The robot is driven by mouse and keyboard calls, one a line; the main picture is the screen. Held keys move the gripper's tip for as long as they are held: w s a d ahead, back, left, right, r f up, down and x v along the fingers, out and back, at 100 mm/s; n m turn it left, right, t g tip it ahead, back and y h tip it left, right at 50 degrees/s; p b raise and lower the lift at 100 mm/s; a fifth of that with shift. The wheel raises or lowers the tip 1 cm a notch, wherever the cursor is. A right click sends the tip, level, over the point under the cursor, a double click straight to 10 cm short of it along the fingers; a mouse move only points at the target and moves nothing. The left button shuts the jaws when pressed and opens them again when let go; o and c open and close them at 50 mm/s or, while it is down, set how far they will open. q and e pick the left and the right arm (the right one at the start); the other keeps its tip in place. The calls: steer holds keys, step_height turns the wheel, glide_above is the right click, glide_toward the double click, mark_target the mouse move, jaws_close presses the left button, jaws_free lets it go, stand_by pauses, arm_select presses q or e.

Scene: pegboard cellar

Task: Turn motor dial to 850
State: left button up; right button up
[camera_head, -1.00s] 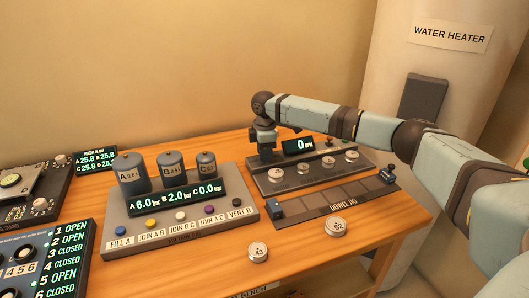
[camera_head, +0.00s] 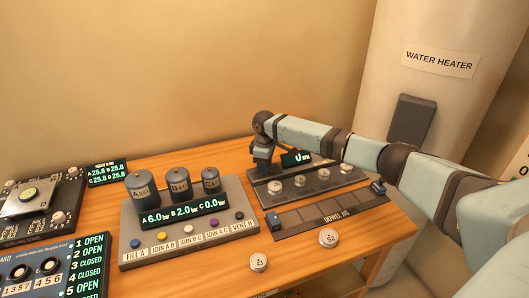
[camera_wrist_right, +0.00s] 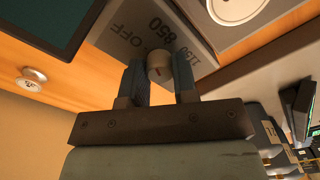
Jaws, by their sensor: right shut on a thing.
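The motor dial (camera_wrist_right: 159,66) is a small pale round knob in the right wrist view. It sits on a grey panel marked OFF, 850 and 1150. My right gripper (camera_wrist_right: 160,82) is shut on the dial, one finger on each side. I cannot tell which mark the dial points to. The motor display (camera_head: 299,158) reads 0 and is partly covered by my right arm. My left gripper is not in view.
In front of the motor panel lies the dowel jig (camera_head: 335,217). Two loose round weights, one (camera_head: 258,262) and another (camera_head: 329,237), lie on the bench. The tank panel (camera_head: 190,248) stands to the left. A water heater (camera_head: 430,110) stands behind at the right.

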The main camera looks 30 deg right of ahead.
steer(key=m+p, duration=0.1)
steer(key=p, duration=0.1)
steer(key=m+p, duration=0.3)
steer(key=shift+r+p, duration=0.25)
steer(key=shift+p, duration=0.05)
steer(key=shift+f+m+p, duration=0.2)
steer(key=shift+m+p, duration=1.05)
steer(key=shift+m, duration=0.15)
steer(key=o, duration=0.9)
steer(key=shift+o, duration=0.2)
step_height(320, 180, up, 14)
steer(key=shift+b, duration=0.4)
steer(key=shift+f, duration=0.2)
